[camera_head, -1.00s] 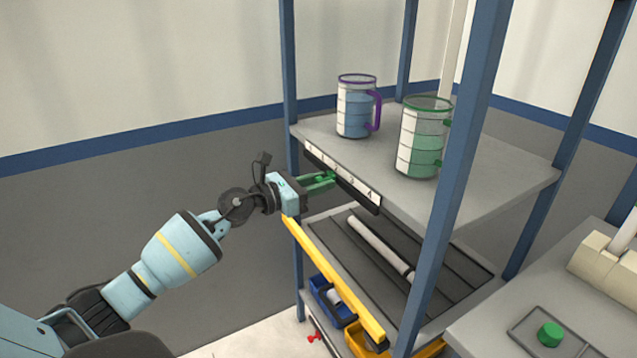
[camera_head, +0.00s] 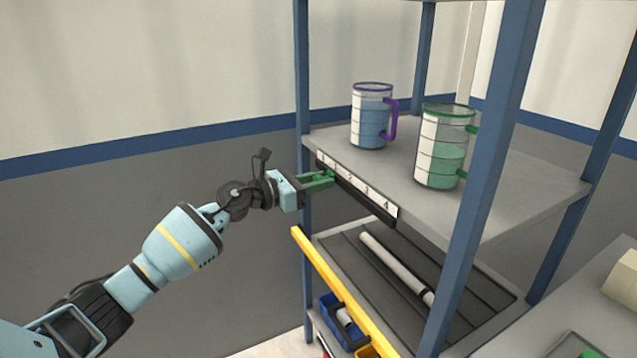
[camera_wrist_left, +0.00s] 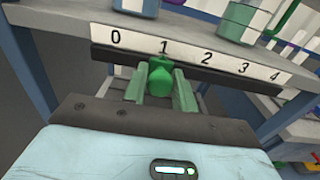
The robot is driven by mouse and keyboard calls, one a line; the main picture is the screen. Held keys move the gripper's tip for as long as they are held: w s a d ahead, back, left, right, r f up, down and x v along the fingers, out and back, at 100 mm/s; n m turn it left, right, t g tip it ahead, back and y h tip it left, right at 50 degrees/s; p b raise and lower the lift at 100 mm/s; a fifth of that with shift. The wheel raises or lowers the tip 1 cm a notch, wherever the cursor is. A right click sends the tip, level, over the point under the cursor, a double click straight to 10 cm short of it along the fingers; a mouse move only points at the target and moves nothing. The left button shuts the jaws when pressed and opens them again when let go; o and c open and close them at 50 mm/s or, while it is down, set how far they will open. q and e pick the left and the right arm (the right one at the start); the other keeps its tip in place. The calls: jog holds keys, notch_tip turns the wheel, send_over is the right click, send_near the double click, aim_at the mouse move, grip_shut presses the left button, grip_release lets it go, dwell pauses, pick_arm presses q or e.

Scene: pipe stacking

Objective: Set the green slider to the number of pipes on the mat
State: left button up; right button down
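The green slider (camera_wrist_left: 160,76) sits on a dark rail (camera_wrist_left: 215,78) under the number 1 of a white strip marked 0 to 4 (camera_wrist_left: 183,53). My left gripper (camera_head: 325,179) is at this rail on the front edge of the upper shelf. One long white pipe (camera_head: 397,266) lies on the dark grooved mat (camera_head: 455,292) on the lower shelf. A blue post hides part of the mat. My right gripper is not in view.
A purple-handled jug (camera_head: 371,118) and a green-handled jug (camera_head: 442,148) stand on the upper shelf. A blue post (camera_head: 500,140) rises at the front right. A yellow bar (camera_head: 340,284) runs below my gripper, above a blue bin (camera_head: 340,322).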

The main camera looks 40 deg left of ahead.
pick_arm(q)
jog(key=o, duration=0.4)
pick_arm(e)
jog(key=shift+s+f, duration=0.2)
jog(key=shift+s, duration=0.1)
pick_arm(q)
jog(key=v, duration=0.7)
jog(key=shift+s+a+b, duration=0.15)
jog(key=shift+s+b, duration=0.2)
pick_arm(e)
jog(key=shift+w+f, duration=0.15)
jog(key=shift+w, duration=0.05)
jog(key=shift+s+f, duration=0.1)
